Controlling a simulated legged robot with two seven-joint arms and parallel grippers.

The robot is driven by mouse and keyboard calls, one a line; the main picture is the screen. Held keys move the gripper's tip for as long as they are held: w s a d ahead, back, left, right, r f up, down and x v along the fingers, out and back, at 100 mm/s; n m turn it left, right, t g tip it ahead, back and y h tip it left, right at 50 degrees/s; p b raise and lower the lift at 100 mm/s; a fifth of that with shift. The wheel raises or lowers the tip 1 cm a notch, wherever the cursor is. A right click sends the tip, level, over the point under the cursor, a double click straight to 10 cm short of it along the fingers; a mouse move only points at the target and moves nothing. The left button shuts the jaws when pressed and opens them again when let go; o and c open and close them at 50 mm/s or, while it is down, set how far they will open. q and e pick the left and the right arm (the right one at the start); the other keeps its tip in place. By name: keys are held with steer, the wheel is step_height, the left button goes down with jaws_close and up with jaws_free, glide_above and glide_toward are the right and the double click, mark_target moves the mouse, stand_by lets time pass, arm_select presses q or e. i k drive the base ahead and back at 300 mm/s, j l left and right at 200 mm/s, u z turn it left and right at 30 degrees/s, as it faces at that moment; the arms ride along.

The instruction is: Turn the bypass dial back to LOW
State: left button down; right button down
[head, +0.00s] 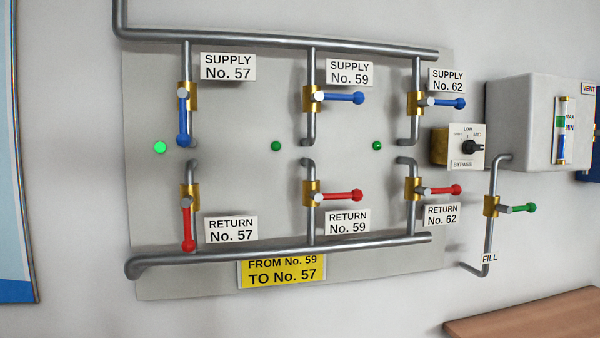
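The bypass dial (471,147) is a black knob on a white plate marked BYPASS (463,164), at the right of the panel in the head view. The plate has small marks around the knob: one at the left, LOW at the top and MID at the upper right. The knob does not visibly point up at LOW; it looks turned toward the right, but its pointer is too small to read surely. A brass valve body (439,147) sits behind the plate. Neither of my grippers is in view, and nothing touches the dial.
A grey tank (522,110) with a sight gauge is just right of the dial. A green-handled FILL valve (523,208) is below. Blue supply handles (345,97) and red return handles (340,195) stick out left of the dial. A brown tabletop (530,318) is at lower right.

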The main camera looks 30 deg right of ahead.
mark_target(470, 148)
steer(key=z, duration=1.75)
